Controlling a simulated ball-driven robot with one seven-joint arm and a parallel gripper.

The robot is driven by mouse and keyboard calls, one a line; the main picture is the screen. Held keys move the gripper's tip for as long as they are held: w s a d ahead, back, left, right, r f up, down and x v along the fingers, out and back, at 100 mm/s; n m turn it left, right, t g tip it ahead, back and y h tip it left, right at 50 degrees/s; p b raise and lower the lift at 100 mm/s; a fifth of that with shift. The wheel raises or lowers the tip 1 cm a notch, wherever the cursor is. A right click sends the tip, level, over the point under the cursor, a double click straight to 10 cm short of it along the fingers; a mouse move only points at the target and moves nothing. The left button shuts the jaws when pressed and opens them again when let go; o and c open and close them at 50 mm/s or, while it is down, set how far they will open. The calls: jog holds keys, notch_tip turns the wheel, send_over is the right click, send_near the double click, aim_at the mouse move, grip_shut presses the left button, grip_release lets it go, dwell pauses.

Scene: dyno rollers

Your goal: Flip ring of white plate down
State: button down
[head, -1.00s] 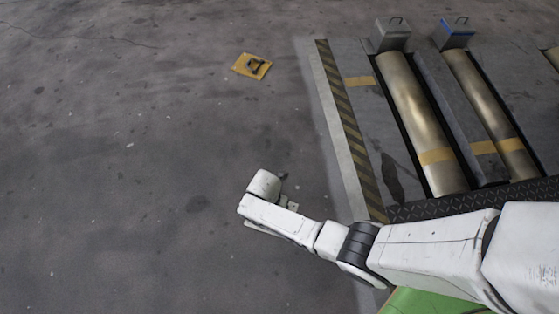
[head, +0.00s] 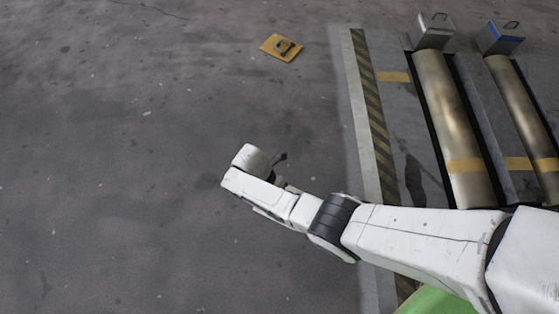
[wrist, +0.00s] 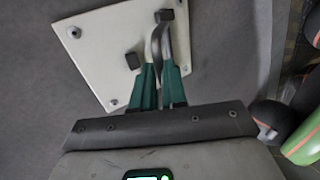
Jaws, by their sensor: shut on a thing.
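The white plate (wrist: 105,48) shows in the wrist view, lying on the grey floor with bolts near its corners and two dark brackets. Its grey metal ring (wrist: 160,40) stands up from the plate between the brackets. My gripper (wrist: 160,68), with green fingers, is shut on the ring, over the plate's right part. The fingers and palm hide the plate's lower right area. In the head view my white arm reaches left, and the plate is not visible there. My fingers cannot be made out clearly in that view.
A yellow plate (head: 281,47) with a dark part on it lies on the open floor. At right are metal rollers (head: 452,130) and handled metal blocks (head: 432,30) beyond a hazard-striped edge (head: 372,110). The floor to the left is clear.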

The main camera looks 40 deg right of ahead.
jog(key=shift+d, duration=0.15)
jog(key=c, duration=1.2)
grip_release()
jog(key=shift+o, duration=0.2)
jog(key=p+v, duration=0.5)
jog(key=v, duration=0.5)
jog(key=shift+w+r, duration=0.25)
jog(key=shift+w, duration=0.05)
